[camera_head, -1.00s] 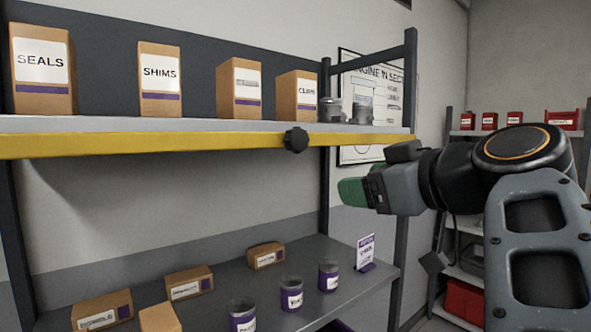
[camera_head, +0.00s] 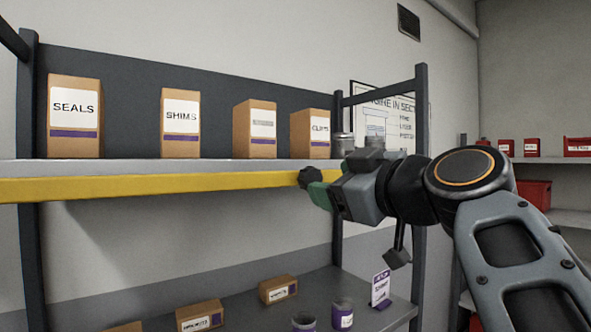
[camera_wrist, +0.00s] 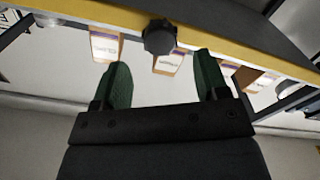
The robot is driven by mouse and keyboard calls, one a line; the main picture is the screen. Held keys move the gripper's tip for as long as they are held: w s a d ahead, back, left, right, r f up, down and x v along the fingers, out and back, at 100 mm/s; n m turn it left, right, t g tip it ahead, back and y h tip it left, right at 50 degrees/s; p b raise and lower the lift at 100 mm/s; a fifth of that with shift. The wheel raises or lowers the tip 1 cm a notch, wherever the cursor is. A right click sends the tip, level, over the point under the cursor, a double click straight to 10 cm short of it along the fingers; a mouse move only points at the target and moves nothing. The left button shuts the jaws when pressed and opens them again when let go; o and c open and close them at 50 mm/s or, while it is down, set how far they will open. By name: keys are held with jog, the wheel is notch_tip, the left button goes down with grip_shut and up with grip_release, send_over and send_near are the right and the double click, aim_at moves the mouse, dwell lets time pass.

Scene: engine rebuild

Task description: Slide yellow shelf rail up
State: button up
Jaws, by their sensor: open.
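The yellow shelf rail (camera_head: 150,187) runs along the front edge of the upper shelf. A dark round knob (camera_head: 309,177) sits on it towards its right end. The knob (camera_wrist: 159,37) and the rail (camera_wrist: 226,47) also show in the wrist view. My gripper (camera_head: 318,186) is at the knob in the head view, its green fingers partly covered by the wrist. In the wrist view my gripper (camera_wrist: 160,76) is open, and the knob lies just beyond the fingertips, between them in direction. I cannot tell whether a finger touches the knob.
Boxes such as SEALS (camera_head: 75,117) and SHIMS (camera_head: 180,124) stand on the upper shelf. Metal parts (camera_head: 343,146) are at its right end, near a dark upright (camera_head: 420,110). The lower shelf (camera_head: 240,312) holds small boxes, purple cans and a sign (camera_head: 381,288).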

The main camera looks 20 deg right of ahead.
aim_at(315, 180)
jog(key=p+x, duration=0.2)
jog(key=x, duration=0.2)
jog(key=shift+w+a+r, duration=0.15)
jog(key=shift+w, duration=0.15)
jog(key=shift+w+a+p, duration=0.2)
jog(key=shift+w+p, duration=0.3)
jog(key=shift+w, duration=0.2)
jog(key=shift+f, duration=0.2)
